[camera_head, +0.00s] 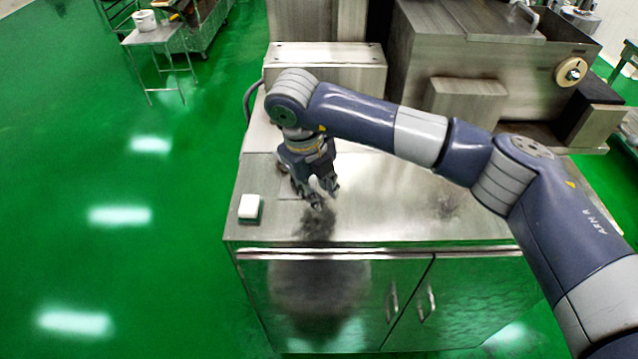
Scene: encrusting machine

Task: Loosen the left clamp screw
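The encrusting machine (400,215) stands ahead with a bare steel top. My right arm reaches in from the right, and its gripper (322,198) points down over the left part of that top, near the front edge. Its fingers are small and dark here, so I cannot tell whether they are open or shut. I cannot make out the left clamp screw; the gripper and wrist cover part of the steel top. A small dark part shows just left of the gripper, too unclear to name. My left gripper is not in view.
A small white and green block (250,207) lies on the left front corner of the top. Steel housings (325,60) rise behind, with a round knob (571,71) at the right. A small table (155,35) stands far left. The green floor at left is clear.

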